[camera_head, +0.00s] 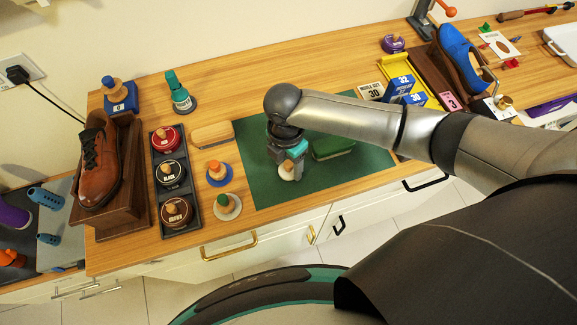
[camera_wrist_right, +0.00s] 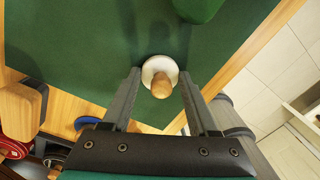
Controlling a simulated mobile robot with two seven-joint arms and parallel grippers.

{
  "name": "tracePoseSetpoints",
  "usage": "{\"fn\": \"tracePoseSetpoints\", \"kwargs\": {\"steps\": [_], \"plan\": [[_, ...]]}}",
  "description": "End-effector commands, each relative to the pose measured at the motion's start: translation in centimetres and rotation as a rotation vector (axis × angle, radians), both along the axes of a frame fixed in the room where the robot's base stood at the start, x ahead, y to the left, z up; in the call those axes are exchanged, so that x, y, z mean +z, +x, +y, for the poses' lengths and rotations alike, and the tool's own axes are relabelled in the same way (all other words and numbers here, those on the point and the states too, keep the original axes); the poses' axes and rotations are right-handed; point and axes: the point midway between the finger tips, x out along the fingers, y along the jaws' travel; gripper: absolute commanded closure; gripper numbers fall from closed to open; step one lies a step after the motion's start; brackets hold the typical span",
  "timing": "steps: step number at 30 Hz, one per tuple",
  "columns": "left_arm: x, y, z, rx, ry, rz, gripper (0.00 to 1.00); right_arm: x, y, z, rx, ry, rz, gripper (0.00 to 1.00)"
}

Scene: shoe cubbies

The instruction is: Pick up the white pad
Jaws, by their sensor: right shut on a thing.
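The white pad (camera_head: 285,175) is a small round disc with a wooden knob, at the front of the green mat (camera_head: 262,186). My right gripper (camera_head: 287,160) reaches down over it from above. In the right wrist view the white pad (camera_wrist_right: 152,68) sits between the two fingertips (camera_wrist_right: 160,75), with its knob toward the camera. The right gripper is shut on the pad. I cannot tell whether the pad touches the mat. My left gripper is not in view.
A green block-like brush (camera_head: 333,147) lies just right of the gripper. A blue pad (camera_head: 219,180) and a pale pad with a green knob (camera_head: 227,209) stand to the left, near a wooden brush (camera_head: 212,134) and a tray of round tins (camera_head: 160,147). A brown shoe (camera_head: 100,165) stands at far left.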

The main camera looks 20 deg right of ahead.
Motion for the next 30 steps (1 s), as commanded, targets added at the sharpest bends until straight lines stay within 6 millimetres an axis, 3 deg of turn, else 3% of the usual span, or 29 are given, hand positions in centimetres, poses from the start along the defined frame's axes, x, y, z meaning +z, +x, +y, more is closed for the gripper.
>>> {"fn": "tracePoseSetpoints", "kwargs": {"steps": [5,17,23,30], "plan": [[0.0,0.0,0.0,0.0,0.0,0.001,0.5,0.0,0.0,0.0,0.0,0.0,0.0,0.93],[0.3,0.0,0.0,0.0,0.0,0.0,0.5,1.1,0.1,0.0,0.001,0.001,-0.001,0.93],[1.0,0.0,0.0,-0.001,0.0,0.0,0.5,4.5,0.2,0.0,0.0,0.002,-0.005,0.93],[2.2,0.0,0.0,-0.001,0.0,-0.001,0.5,11.5,0.2,0.0,0.001,0.003,-0.007,0.93]]}}
